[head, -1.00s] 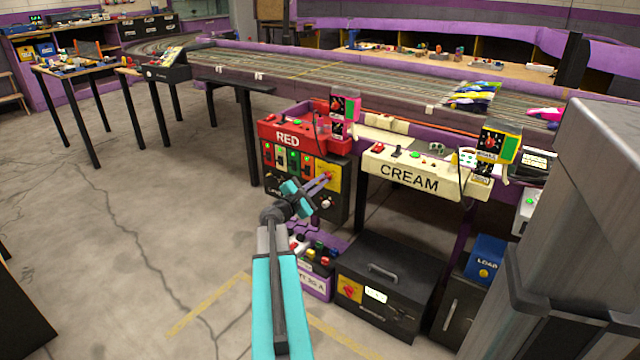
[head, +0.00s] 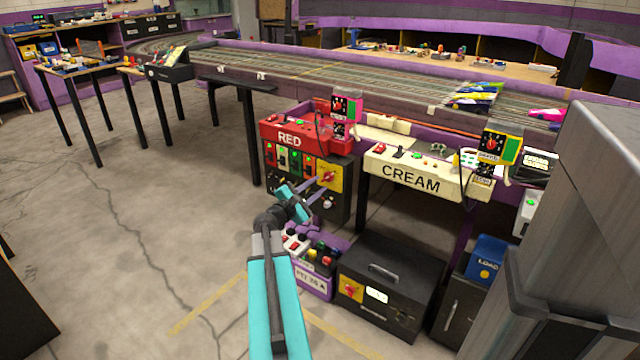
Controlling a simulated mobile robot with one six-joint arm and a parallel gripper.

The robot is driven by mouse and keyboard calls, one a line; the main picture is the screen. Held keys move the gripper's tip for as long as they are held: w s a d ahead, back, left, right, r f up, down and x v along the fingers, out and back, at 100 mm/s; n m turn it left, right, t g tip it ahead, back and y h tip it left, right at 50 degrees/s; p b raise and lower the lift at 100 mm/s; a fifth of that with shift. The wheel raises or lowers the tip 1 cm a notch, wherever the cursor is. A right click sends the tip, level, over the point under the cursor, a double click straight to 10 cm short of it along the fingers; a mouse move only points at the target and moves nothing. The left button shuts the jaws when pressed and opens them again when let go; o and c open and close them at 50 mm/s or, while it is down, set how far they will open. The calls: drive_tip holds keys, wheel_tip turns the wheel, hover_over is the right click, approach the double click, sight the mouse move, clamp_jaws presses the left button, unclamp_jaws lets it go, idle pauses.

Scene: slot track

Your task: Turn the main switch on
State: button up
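A red rotary switch (head: 328,178) sits on a yellow plate at the right of the black panel (head: 340,207) under the red RED box (head: 292,138). A similar red rotary switch (head: 349,289) on a yellow plate is on the front of a black floor box. No readable label shows which is the main switch. My gripper (head: 322,191), with teal parts and purple-grey fingers, is in front of the black panel, just below the upper switch. Its fingers are apart with nothing seen between them. One fingertip is close to the upper switch; I cannot tell if they touch.
The slot track (head: 350,75) runs above behind the panels. A CREAM box (head: 420,172) juts out to the right. A purple box (head: 314,280) with coloured parts and the black floor box (head: 395,280) stand below. Open floor lies to the left.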

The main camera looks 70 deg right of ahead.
drive_tip(key=p+v, duration=0.1)
drive_tip(key=v, duration=0.9)
drive_tip(key=shift+a+p, duration=0.2)
drive_tip(key=shift+p, duration=0.2)
